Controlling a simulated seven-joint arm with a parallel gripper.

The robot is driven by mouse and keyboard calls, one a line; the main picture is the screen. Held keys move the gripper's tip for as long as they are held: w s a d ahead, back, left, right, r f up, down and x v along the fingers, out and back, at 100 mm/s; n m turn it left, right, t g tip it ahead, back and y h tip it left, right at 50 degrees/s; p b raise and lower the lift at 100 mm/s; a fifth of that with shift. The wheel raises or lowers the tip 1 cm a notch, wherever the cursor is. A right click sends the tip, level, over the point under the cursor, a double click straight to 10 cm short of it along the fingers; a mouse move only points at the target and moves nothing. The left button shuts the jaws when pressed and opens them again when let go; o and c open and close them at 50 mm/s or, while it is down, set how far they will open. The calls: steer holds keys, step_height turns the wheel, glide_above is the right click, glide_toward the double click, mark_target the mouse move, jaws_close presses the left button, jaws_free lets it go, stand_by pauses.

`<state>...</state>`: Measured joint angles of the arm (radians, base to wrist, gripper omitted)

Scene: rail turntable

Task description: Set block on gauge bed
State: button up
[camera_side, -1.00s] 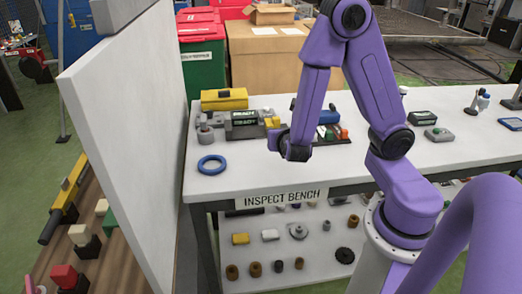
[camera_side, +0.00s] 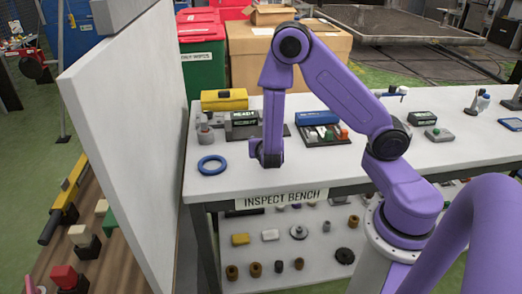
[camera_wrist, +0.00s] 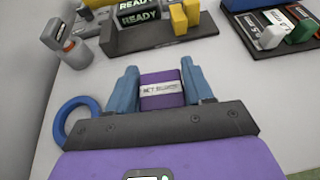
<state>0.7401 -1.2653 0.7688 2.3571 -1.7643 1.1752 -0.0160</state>
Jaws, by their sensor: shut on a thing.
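The set block, purple with a white label, shows in the wrist view (camera_wrist: 162,96) between the two blue fingers of my gripper (camera_wrist: 160,74). The fingers are shut on its sides. In the side view my gripper (camera_side: 267,160) hangs over the left part of the bench, and I cannot make out the block there. The dark gauge bed (camera_wrist: 180,44) carries a READY display (camera_wrist: 138,12) and yellow pieces (camera_wrist: 179,20). It lies beyond the block in the wrist view, apart from it. In the side view my arm hides part of the bed.
A blue ring (camera_side: 212,165) lies on the inspect bench (camera_side: 225,185), left of my gripper. A grey post (camera_side: 205,132) and yellow toolbox (camera_side: 224,99) stand behind it. A dark tray of small parts (camera_side: 324,136) is to the right. A white panel (camera_side: 125,110) rises at the left.

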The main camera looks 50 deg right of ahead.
steer(key=shift+w+d+f, duration=0.1)
steer(key=shift+w+f, duration=0.15)
steer(key=shift+f, duration=0.1)
steer(key=shift+w+f, duration=0.2)
steer(key=shift+f, duration=1.4)
steer(key=shift+f, duration=0.15)
steer(key=o, duration=1.3)
steer(key=shift+c, duration=0.2)
